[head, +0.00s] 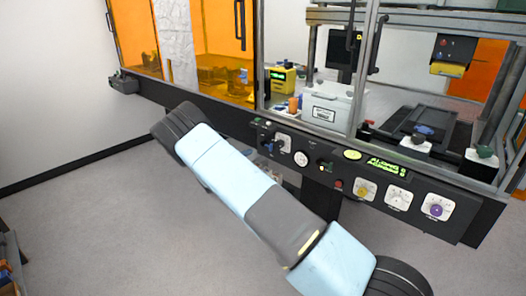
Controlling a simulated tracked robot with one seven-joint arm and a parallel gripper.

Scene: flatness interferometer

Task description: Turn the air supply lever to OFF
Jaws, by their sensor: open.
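The machine's dark front panel (420,212) carries several controls. A small blue handle (268,147) sits on it beside a pale plate (284,143) and a round white gauge (301,158). It may be the air supply lever, but the labels are too small to read and I cannot tell its setting. My light blue and grey arm crosses the picture from the lower right to the upper left, in front of the panel's lower edge. My gripper is not clearly visible; the arm may hide it.
Three dials, yellow (364,191), white (398,198) and purple (436,206), sit on the panel's right, near a red button (339,184) and a green display (388,170). Orange enclosure panels (135,35) and a glazed frame stand above. The grey floor (90,220) at left is clear.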

